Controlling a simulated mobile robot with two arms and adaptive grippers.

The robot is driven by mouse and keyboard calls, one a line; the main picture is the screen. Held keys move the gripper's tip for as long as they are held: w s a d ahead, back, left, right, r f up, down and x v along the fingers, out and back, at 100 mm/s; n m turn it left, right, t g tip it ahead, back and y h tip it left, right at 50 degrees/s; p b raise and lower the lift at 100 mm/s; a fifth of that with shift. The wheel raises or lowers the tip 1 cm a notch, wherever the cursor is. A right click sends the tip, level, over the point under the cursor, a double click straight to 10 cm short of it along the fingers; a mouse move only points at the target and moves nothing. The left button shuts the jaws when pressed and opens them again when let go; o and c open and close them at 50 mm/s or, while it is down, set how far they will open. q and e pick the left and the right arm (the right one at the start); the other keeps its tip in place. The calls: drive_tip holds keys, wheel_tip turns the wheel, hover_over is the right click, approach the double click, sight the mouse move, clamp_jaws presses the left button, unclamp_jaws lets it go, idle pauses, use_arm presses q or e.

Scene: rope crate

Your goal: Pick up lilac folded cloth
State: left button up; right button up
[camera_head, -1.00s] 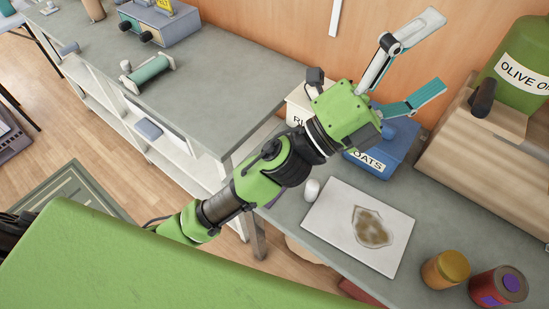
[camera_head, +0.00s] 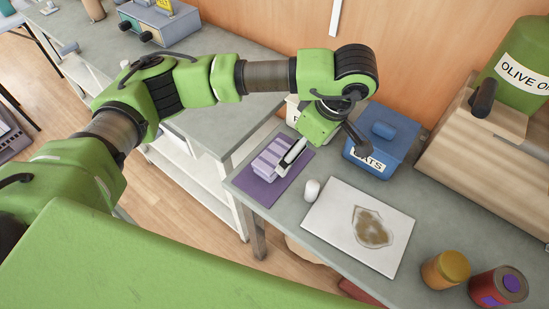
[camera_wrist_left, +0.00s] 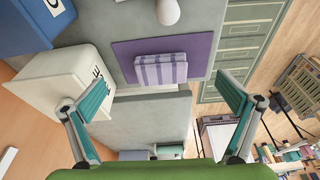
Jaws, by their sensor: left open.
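The lilac folded cloth (camera_head: 268,158) has pale stripes and lies on a flat purple mat (camera_head: 258,190) at the counter's left end. In the left wrist view the cloth (camera_wrist_left: 160,69) sits flat on the mat (camera_wrist_left: 125,55), beyond the fingertips. My left gripper (camera_head: 288,158) points down above the right side of the cloth in the head view and hides part of it. In the left wrist view its teal-padded fingers (camera_wrist_left: 162,92) are spread wide, with nothing between them. My right gripper is not in view.
A white bin (camera_wrist_left: 63,85) stands close to one finger. A blue oats box (camera_head: 385,140), a small white object (camera_head: 312,190) and a white board with a brown patch (camera_head: 335,205) are on the counter. Jars (camera_head: 446,268) and a wooden box (camera_head: 480,165) are farther right.

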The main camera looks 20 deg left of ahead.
use_arm(q)
drive_tip(key=w+a+r+y, duration=0.1)
drive_tip(key=w+a, duration=0.1)
drive_tip(key=a, duration=0.1)
hover_over(275, 156)
drive_tip(key=d, duration=0.2)
drive_tip(key=f, duration=0.6)
drive_tip(key=shift+s+a+f, duration=0.1)
drive_tip(key=shift+s+f, duration=0.2)
drive_tip(key=shift+f, duration=0.05)
drive_tip(key=p+x, duration=0.2)
drive_tip(key=x, duration=0.3)
drive_tip(key=shift+a+f, duration=0.15)
drive_tip(key=shift+a, duration=0.05)
drive_tip(key=shift+w+f, duration=0.15)
drive_tip(key=shift+f, duration=0.1)
drive_tip(key=c, duration=1.1)
